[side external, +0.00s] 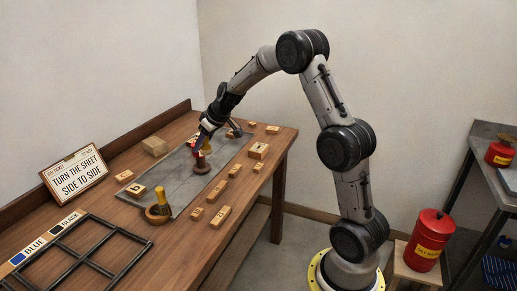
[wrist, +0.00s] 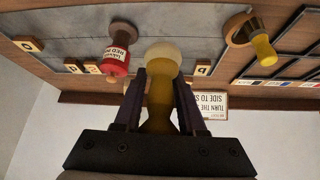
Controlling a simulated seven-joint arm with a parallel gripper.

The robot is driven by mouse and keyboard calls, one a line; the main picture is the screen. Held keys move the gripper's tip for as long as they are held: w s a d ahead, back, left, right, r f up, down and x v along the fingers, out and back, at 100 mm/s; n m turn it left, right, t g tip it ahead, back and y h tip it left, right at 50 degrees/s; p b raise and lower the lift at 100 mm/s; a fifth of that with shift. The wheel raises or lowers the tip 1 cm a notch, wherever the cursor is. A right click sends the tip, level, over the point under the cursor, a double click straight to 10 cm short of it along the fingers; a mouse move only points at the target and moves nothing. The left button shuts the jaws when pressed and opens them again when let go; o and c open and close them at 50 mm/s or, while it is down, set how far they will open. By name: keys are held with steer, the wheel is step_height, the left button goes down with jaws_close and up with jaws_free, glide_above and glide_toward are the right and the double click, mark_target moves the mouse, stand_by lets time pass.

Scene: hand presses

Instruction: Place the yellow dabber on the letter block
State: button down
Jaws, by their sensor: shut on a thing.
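My gripper (wrist: 160,92) is shut on the yellow dabber (wrist: 158,108), whose pale rounded end (wrist: 163,55) points away from the wrist. In the side view my gripper (side external: 205,136) is over the grey slab, with a bit of the yellow dabber (side external: 207,145) showing. Small letter blocks lie on the slab: one on the right (wrist: 203,68), one at the middle left (wrist: 93,68) and one at far left (wrist: 28,45) in the wrist view. A block also shows at the slab's near end (side external: 136,190). The held dabber looks clear of these blocks.
A red-labelled dabber (wrist: 117,62) stands on the slab close to my gripper. Another yellow-handled tool (side external: 160,195) sits in a wooden cup (side external: 158,214). Wooden blocks (side external: 258,151) lie along the table's right side.

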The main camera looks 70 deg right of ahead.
steer(key=s+d+m+g+h, duration=0.1)
steer(key=s+d+m, duration=0.2)
steer(key=s+d, duration=0.55)
steer(key=s+d+m+h, duration=0.2)
steer(key=s+d, duration=0.4)
steer(key=d, duration=0.6)
glide_above(257, 146)
step_height(257, 146, down, 9)
steer(key=shift+r, duration=0.2)
steer(key=shift+w+d+f, duration=0.2)
steer(key=shift+f, duration=1.65)
steer(key=shift+f, duration=0.15)
steer(key=shift+c, duration=2.2)
jaws_free()
steer(key=shift+f, duration=0.1)
